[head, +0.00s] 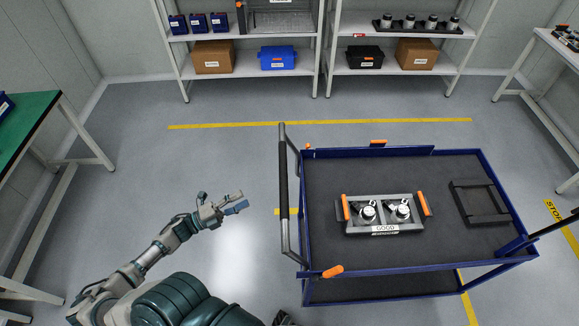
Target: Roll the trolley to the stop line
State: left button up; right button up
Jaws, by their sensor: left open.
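The blue-framed trolley (330,181) with a dark top stands on the floor at the right of the head view. Its upright handle bar (283,190) is on its left side. A grey tray (413,208) with orange handles and two metal actuators sits on the trolley top. My left gripper (241,202) is open and empty, a little left of the handle bar and apart from it. A yellow floor mark with the word STOP (553,211) shows at the right edge, beyond the trolley. My right gripper is out of view.
Yellow lines (350,123) mark the grey floor. Shelves with a blue bin (277,58) and cardboard boxes (213,57) stand along the back wall. A green-topped table (22,128) is at the left, and a white table (558,47) at the right. Floor behind the trolley is clear.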

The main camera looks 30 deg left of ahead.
aim_at(284, 178)
pick_arm(q)
jog(key=p+x, duration=0.1)
jog(key=x, duration=0.6)
jog(key=p+x, duration=0.1)
jog(key=x, duration=0.7)
jog(key=shift+w+d+r, duration=0.1)
jog(key=shift+w+r, duration=0.1)
jog(key=shift+r, duration=0.05)
jog(key=shift+w+d, duration=0.3)
jog(key=shift+w, duration=0.05)
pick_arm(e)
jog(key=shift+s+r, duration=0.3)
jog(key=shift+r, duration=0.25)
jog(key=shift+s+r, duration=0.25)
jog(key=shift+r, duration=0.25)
pick_arm(q)
jog(key=shift+c, duration=0.3)
jog(key=shift+a, duration=0.1)
jog(key=c, duration=0.8)
grip_shut()
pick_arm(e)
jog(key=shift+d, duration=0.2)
